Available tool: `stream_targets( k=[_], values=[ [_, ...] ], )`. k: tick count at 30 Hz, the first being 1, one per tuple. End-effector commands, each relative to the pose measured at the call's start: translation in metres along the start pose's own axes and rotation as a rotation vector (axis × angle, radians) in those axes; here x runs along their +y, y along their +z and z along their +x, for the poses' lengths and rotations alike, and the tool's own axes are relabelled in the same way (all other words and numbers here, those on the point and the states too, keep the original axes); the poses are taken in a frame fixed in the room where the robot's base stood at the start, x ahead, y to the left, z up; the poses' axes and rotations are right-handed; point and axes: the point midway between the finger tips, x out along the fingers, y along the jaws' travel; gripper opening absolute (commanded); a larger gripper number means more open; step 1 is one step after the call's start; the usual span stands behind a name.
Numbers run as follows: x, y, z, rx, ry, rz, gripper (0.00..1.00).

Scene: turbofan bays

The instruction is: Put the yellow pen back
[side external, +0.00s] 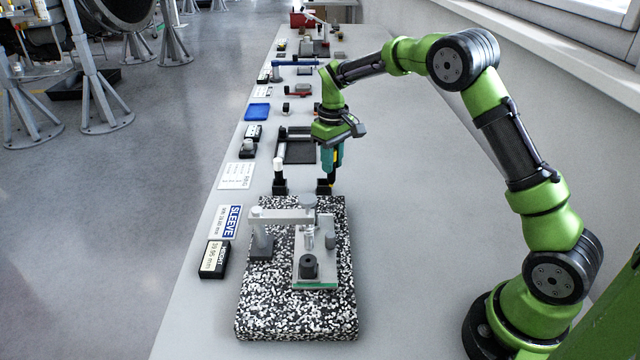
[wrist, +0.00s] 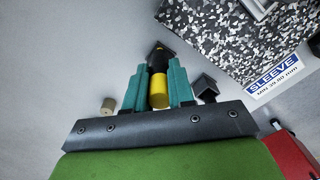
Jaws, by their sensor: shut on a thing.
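The yellow pen (wrist: 158,90) has a yellow body and a black lower part. My gripper (wrist: 158,85) is shut on it, with one teal finger on each side. In the side external view my gripper (side external: 332,160) points down, and only slivers of the pen show between the fingers. The pen's dark lower end is at a small black holder (side external: 325,188) just behind the speckled block; I cannot tell how far it sits inside. A second black holder (side external: 280,187) to the left carries a white-topped piece (side external: 279,164).
A speckled granite block (side external: 255,315) with a clamp-like fixture (side external: 290,215) stands in front. A black tray (side external: 300,150) lies behind the holders. A SLEEVE label (side external: 231,221) and a small black box (side external: 214,260) line the left edge. The bench's right side is clear.

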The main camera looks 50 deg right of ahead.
Motion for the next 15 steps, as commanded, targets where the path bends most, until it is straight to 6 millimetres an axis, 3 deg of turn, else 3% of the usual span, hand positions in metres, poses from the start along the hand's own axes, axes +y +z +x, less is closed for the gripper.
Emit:
stream_targets(
  k=[3,12,15],
  values=[
    [0.003,-0.017,0.002,0.0,0.001,0.001,0.0],
    [0.005,-0.032,0.004,0.0,0.001,0.0,0.0],
    [0.005,-0.03,0.021,-0.005,0.0,0.0,0.0]
  ],
)
